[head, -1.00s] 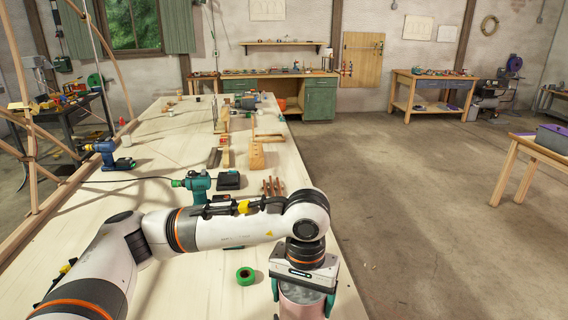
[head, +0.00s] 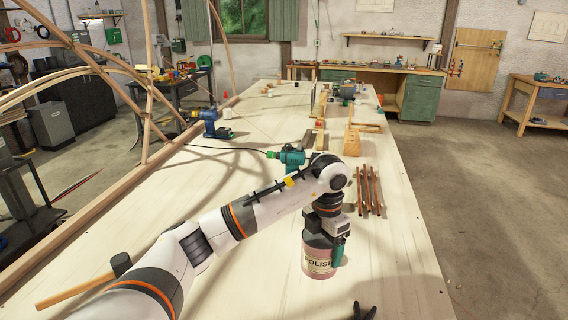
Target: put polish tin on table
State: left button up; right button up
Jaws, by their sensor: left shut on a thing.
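The polish tin (head: 317,262) is a pink tin with a dark upper part and the word POLISH on its side. It is upright over the near right part of the long pale wooden table (head: 400,265). My left gripper (head: 326,240) is shut on the tin from above, with a green finger against its right side. I cannot tell whether the tin's base touches the table top. My right gripper is not in the head view.
Several brown rods (head: 369,190) lie behind the tin. A green drill (head: 290,157) and a blue drill (head: 211,122) stand farther back. A black clamp-like thing (head: 363,311) lies at the near edge. Bent laths (head: 110,75) rise at left.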

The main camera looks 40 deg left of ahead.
pick_arm(q)
jog(key=shift+w+b, duration=0.3)
jog(key=shift+b, duration=0.15)
jog(key=shift+d+f, duration=0.1)
jog(key=shift+f, duration=0.2)
notch_tip(320, 180, down, 5)
jog(key=shift+f+p, duration=0.1)
jog(key=shift+p, duration=0.85)
notch_tip(320, 180, down, 3)
jog(key=shift+f+p, duration=0.2)
jog(key=shift+p, duration=0.25)
jog(key=shift+f, duration=0.35)
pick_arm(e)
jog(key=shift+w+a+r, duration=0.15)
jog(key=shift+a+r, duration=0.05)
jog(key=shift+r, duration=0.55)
